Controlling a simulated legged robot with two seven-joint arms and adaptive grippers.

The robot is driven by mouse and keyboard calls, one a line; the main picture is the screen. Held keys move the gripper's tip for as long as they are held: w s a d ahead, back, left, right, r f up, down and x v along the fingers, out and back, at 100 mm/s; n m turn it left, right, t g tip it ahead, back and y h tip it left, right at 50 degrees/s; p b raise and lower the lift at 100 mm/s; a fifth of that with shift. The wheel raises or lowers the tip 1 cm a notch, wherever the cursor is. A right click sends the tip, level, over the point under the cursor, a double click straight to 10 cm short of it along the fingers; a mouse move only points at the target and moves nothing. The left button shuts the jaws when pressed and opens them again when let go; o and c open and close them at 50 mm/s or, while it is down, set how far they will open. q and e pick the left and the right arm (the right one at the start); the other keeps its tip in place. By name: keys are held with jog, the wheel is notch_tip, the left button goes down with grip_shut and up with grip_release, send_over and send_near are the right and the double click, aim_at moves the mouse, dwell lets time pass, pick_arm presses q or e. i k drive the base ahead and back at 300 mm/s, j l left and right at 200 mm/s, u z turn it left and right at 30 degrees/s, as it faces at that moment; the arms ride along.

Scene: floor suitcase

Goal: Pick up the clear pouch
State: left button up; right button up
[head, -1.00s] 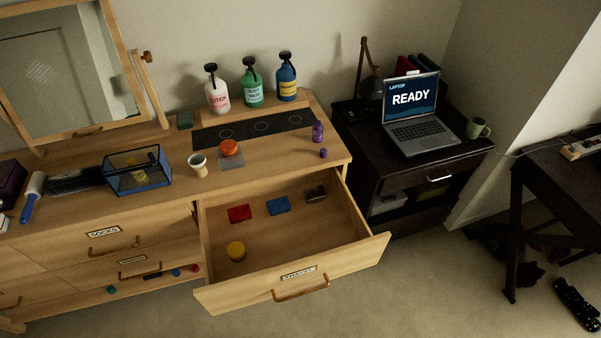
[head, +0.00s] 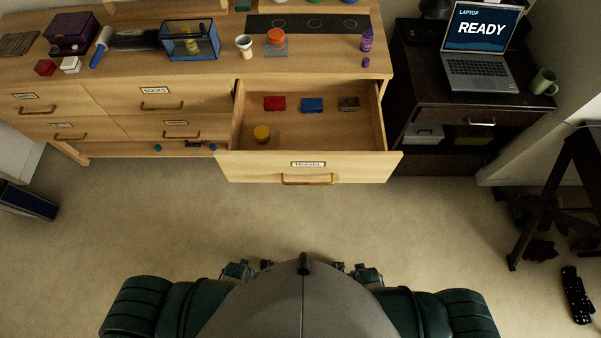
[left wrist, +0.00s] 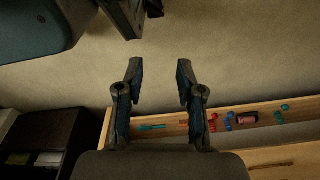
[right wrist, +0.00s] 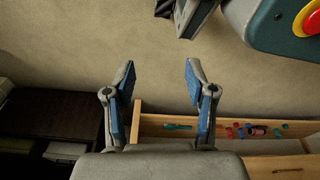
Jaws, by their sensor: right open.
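The likely clear pouch (head: 207,48) is a see-through, box-shaped case with dark blue edges on the dresser top, left of the white cup. A small yellow item shows inside it. My left gripper (left wrist: 158,80) is open and empty in the left wrist view, its fingers apart over the carpet and drawer edge. My right gripper (right wrist: 159,80) is open and empty in the right wrist view. Both are well away from the pouch, which neither wrist view shows. In the head view the fingers of both grippers cannot be made out beside my body.
The open travel drawer (head: 250,166) juts out from the dresser (head: 330,68) and holds several small items. A lint roller (head: 101,46), dark tray (head: 137,39) and white cup (head: 244,46) stand near the pouch. The carpet (head: 200,220) before the dresser is clear. A dark cabinet (head: 445,92) stands right.

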aim_at(178, 46)
jog(key=i+j+z, duration=0.25)
jog(key=j, duration=0.3)
jog(key=j+z, duration=0.25)
jog(key=j, duration=0.25)
jog(key=i+j+z, duration=0.2)
jog(key=j, duration=0.4)
jog(key=k+l, duration=0.05)
jog(key=k, duration=0.05)
